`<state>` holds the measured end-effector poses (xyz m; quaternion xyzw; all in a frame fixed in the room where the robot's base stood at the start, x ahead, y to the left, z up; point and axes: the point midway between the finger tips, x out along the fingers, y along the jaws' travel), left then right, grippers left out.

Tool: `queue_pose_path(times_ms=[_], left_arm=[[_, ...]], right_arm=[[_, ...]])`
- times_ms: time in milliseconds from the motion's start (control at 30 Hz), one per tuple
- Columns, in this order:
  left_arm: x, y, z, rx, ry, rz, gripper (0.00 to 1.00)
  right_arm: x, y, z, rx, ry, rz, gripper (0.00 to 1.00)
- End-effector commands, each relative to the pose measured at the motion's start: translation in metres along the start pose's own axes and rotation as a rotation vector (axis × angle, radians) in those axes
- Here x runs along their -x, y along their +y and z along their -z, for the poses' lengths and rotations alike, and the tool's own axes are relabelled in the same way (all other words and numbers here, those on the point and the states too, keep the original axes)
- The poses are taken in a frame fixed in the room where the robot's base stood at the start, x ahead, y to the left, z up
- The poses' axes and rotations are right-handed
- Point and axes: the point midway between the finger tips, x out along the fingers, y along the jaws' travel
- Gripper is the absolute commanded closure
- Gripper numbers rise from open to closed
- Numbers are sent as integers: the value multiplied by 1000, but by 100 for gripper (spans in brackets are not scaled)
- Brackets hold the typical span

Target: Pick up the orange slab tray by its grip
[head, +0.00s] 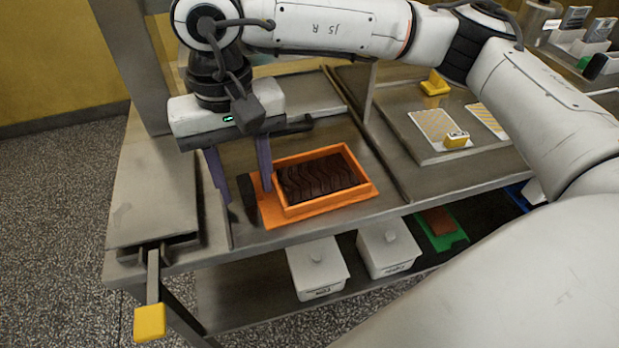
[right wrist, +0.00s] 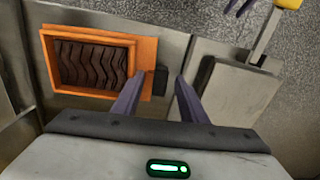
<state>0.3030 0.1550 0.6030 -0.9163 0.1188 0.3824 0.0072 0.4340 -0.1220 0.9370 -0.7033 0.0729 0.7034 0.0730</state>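The orange slab tray (head: 335,204) rests on the grey bench with a dark, wavy-topped slab (head: 318,178) inside. Its black grip (head: 247,194) sticks out on the left side. The tray (right wrist: 97,33) and its grip (right wrist: 160,80) also show in the right wrist view. My right gripper (head: 243,196) points down at the grip. Its purple fingers are apart, and the grip shows in the gap between them in the right wrist view (right wrist: 160,77). I see no clear contact. Purple fingertips (right wrist: 240,6), apparently my left gripper's, show at the top edge there, mostly cut off.
A lever with a yellow end (head: 149,322) juts from the bench's front left. Two white lidded bins (head: 316,268) and a green tray (head: 455,238) are on the lower shelf. A raised panel with yellow-handled pieces (head: 456,139) lies to the right.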

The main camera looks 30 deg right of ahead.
Motion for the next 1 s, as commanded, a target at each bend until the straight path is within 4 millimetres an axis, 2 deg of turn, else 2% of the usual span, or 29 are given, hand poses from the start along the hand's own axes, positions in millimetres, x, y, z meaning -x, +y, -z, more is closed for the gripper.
queue_pose_path(times_ms=[100, 333, 667, 767, 1000], left_arm=[[0, 0, 0, 0, 0, 1, 69], [0, -1, 0, 0, -1, 2, 69], [0, -1, -1, 0, -1, 2, 69], [0, -1, -1, 0, -1, 2, 69], [-1, -1, -1, -1, -1, 2, 69]], right_arm=[[0, 0, 0, 0, 0, 0, 61], [1, 0, 0, 0, 0, 0, 100], [6, 0, 0, 0, 2, 1, 100], [19, 0, 1, 0, 5, 2, 100], [67, -1, 1, 0, 4, 2, 100]])
